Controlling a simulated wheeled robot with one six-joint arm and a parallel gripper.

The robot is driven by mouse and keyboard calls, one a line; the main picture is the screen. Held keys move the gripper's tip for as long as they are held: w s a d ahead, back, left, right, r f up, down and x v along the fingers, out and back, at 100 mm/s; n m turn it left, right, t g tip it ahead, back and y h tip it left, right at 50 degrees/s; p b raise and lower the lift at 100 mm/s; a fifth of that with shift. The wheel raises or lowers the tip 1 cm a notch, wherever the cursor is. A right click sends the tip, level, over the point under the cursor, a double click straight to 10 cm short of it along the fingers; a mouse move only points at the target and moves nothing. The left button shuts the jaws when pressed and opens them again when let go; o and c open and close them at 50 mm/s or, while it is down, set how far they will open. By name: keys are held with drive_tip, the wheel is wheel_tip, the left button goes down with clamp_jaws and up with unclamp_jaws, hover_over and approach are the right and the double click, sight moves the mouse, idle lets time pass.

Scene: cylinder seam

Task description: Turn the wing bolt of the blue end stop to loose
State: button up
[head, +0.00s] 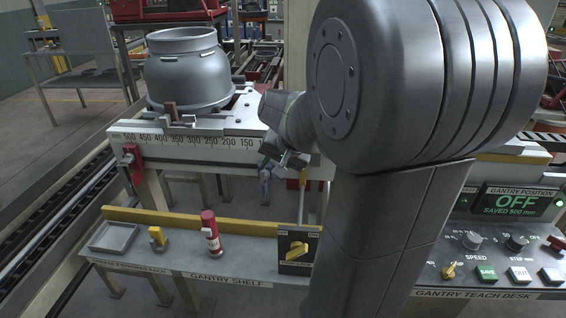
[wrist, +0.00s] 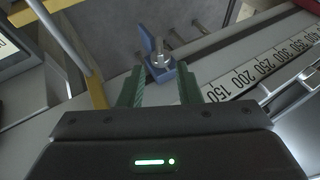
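The blue end stop (wrist: 172,75) sits on the edge of the white scale rail in the wrist view, near the 150 mark. A silver wing bolt (wrist: 160,59) stands on it, with a blue upright part beside it. In the head view the blue end stop (head: 265,171) is small and partly hidden by my wrist. My gripper (wrist: 160,69) has two green fingers spread apart, one on each side of the stop in the picture. Nothing is between them that they touch, as far as I can see. The fingertips appear short of the bolt; exact depth is unclear.
A red end stop (head: 132,162) is at the rail's left end. A large metal cylinder (head: 187,75) rests above the scale rail (head: 190,141). Below, the gantry shelf (head: 190,258) holds a red canister (head: 211,234) and a yellow-knobbed switch (head: 298,250). A yellow post (wrist: 95,92) stands left of my fingers.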

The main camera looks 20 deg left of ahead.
sight(266, 174)
drive_tip(key=shift+x, duration=3)
drive_tip(key=shift+s, duration=0.1)
drive_tip(key=c, duration=0.6)
